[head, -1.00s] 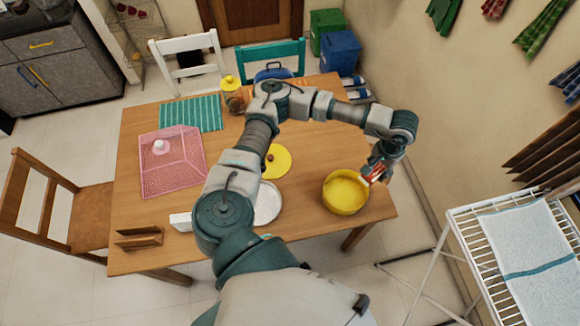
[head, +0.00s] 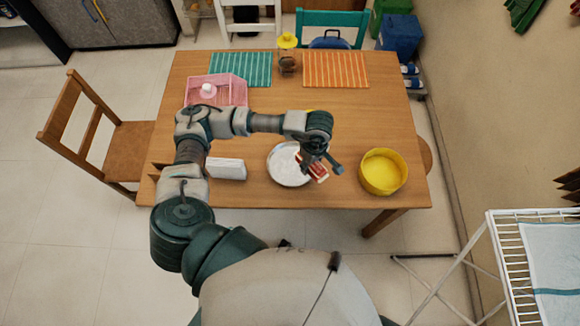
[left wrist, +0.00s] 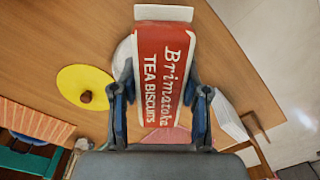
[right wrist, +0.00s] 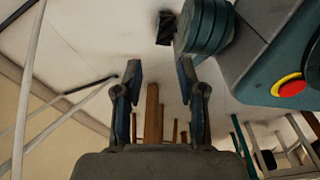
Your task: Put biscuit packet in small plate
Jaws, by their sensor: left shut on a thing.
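The biscuit packet (head: 314,170) is red and white. My left gripper (head: 318,160) is shut on it and holds it over the right edge of the small white plate (head: 282,167). In the left wrist view the packet (left wrist: 163,75), lettered "TEA BISCUITS", sits between the fingers of my left gripper (left wrist: 163,105). Part of the plate (left wrist: 124,56) shows behind the packet there, the rest hidden. My right gripper (right wrist: 158,85) shows in the right wrist view with its fingers apart and nothing between them.
A deep yellow bowl (head: 384,172) stands to the right of the plate. A white block-like object (head: 226,169) is to its left. A yellow lid (left wrist: 86,86) with a brown knob lies behind.

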